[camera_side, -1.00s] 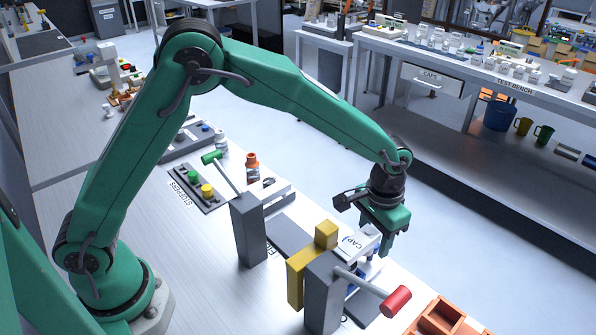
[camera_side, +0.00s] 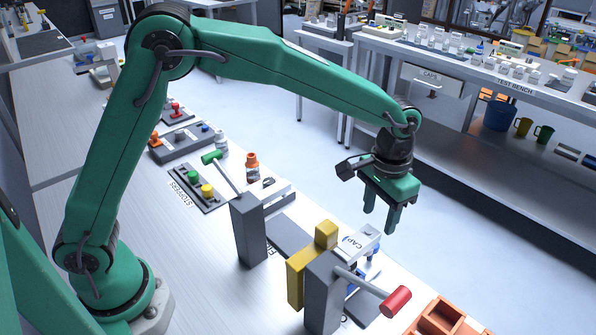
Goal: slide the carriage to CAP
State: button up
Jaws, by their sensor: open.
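The carriage appears to be the yellow block (camera_side: 300,277) with a raised knob (camera_side: 326,233), beside the right grey post. The CAP label (camera_side: 352,243) is on a white-topped station just right of the knob, with blue parts partly hidden below it. My gripper (camera_side: 380,220) hangs above and behind the CAP station, fingers pointing down, open and empty. It is apart from the carriage and touches nothing that I can see.
A lever with a red handle (camera_side: 396,301) sticks out from the right grey post (camera_side: 322,295). A green-handled lever (camera_side: 211,157) rises at the left grey post (camera_side: 248,230). An orange bin (camera_side: 440,318) stands at lower right. The stoppers tray (camera_side: 190,187) lies farther left.

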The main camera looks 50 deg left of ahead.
jog(key=m, duration=1.5)
jog(key=shift+f, duration=0.15)
jog(key=shift+f, duration=3.75)
